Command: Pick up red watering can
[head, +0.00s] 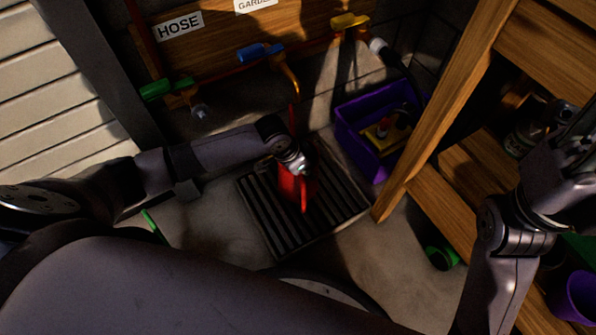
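The red watering can (304,190) stands on a dark slatted drain grate (262,217) on the floor, below a copper tap. My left arm reaches in from the left, and my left gripper (292,163) is over the top of the can, overlapping it in the picture. The gripper hides the can's upper part, and its fingers are too small and dark to tell whether they are open or shut. My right arm is at the right edge by the wooden shelf. Its gripper (575,125) is partly cut off and its fingers are unclear.
A purple bin (352,147) with yellow items stands right of the grate. A wooden shelf unit (437,117) fills the right side. Blue (260,52), green (166,88) and yellow (349,21) tap handles are on the wall. A green pot (441,258) lies near the shelf.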

